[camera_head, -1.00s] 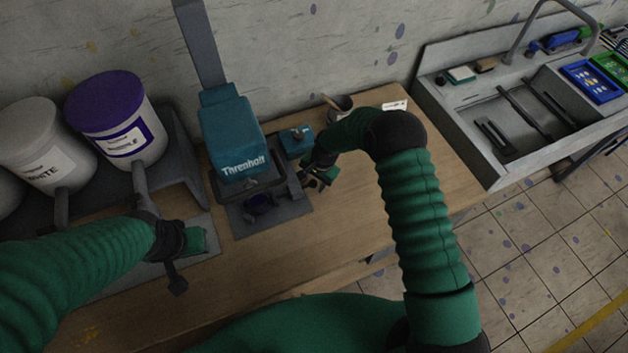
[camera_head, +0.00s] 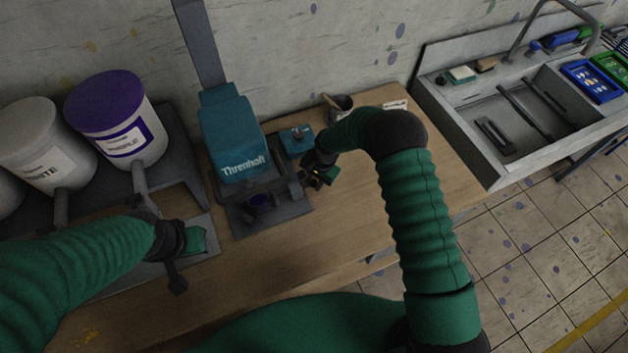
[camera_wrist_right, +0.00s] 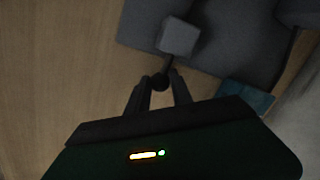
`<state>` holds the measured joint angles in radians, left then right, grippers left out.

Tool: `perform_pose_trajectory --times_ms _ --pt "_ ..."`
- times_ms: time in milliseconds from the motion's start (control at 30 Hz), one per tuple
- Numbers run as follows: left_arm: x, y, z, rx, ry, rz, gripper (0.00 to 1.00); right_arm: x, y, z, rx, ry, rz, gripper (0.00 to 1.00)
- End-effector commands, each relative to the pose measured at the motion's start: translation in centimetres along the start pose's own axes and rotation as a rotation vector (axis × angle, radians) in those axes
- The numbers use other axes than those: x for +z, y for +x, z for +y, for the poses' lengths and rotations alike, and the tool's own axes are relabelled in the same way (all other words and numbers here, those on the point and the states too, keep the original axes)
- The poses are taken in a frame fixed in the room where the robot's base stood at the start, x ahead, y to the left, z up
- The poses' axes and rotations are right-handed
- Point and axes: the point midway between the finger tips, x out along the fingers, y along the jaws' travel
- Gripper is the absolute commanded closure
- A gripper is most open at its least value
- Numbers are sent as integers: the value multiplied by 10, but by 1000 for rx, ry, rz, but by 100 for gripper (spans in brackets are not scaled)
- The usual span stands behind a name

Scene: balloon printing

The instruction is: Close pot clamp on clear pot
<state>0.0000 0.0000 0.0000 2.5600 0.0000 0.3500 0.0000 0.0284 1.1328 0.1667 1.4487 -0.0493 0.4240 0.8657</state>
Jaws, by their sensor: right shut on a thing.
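The teal and dark grey printing machine (camera_head: 232,135) stands on the wooden bench. A small pot with dark purple on it (camera_head: 259,203) sits low at its front, partly in shadow. The pot clamp shows in the right wrist view as a grey block (camera_wrist_right: 180,36) with a thin rod ending in a dark round knob (camera_wrist_right: 160,82). My right gripper (camera_wrist_right: 158,84) is shut on that knob. In the head view my right gripper (camera_head: 314,178) is just right of the machine's base, and its fingertips are hard to make out. My left gripper (camera_head: 180,255) is left of the machine, with its jaws unclear.
A purple-lidded tub (camera_head: 112,110) and a white tub (camera_head: 40,145) stand at the left on a dark rack. A small cup (camera_head: 341,106) is at the back of the bench. A sink (camera_head: 520,115) is at the right. The bench front is mostly clear.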

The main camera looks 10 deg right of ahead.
Motion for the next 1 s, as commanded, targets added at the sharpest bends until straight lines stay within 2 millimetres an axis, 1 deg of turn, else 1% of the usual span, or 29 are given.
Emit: perform_pose_trajectory --times_ms 33,567,733,967,1000 --pt "0 0 0 0 0 0 64 -1 -2 -2 -5 -3 4 100" --pt "0 0 0 0 0 0 64 -1 -2 -3 -7 -5 5 100" --pt "3 11 0 0 0 0 64 6 2 -8 -8 -7 6 100" --pt "2 8 0 0 0 0 64 6 -2 -9 -8 -5 6 100" --pt "2 8 0 0 0 0 64 6 -2 -9 -8 -5 6 68"
